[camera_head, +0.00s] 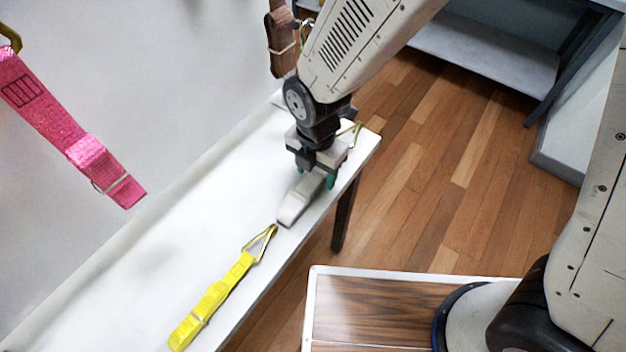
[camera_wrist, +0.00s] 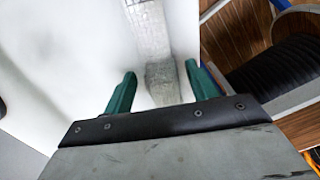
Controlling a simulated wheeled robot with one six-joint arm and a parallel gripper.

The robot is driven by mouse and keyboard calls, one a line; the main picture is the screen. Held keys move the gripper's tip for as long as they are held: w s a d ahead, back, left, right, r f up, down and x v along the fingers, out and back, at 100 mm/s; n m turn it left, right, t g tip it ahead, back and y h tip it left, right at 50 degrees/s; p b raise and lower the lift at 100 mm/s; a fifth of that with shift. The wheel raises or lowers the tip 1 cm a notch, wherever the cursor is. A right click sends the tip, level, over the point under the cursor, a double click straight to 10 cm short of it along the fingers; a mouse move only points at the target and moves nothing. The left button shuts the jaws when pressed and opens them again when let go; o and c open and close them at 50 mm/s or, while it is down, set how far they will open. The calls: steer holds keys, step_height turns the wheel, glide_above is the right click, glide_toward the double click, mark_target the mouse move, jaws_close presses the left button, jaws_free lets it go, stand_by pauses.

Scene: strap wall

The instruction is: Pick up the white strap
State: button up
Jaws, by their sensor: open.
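The white strap (camera_head: 296,205) lies on the white bench (camera_head: 165,255) near its front edge, partly hidden under my gripper in the head view. It has a pale folded body, and a brass-coloured hook (camera_head: 355,133) shows just behind my gripper. My gripper (camera_head: 316,180) points down over the strap with its green fingers apart. In the wrist view the strap (camera_wrist: 152,40) runs between the two open fingers (camera_wrist: 158,85), a little nearer the right one. Whether the fingers touch it I cannot tell.
A yellow strap (camera_head: 212,305) with a metal hook lies on the bench nearer the front left. A pink strap (camera_head: 75,130) hangs on the wall at left, and a brown strap (camera_head: 280,40) hangs at the back. Wooden floor lies right of the bench.

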steer(key=shift+f, duration=0.45)
steer(key=c, duration=1.2)
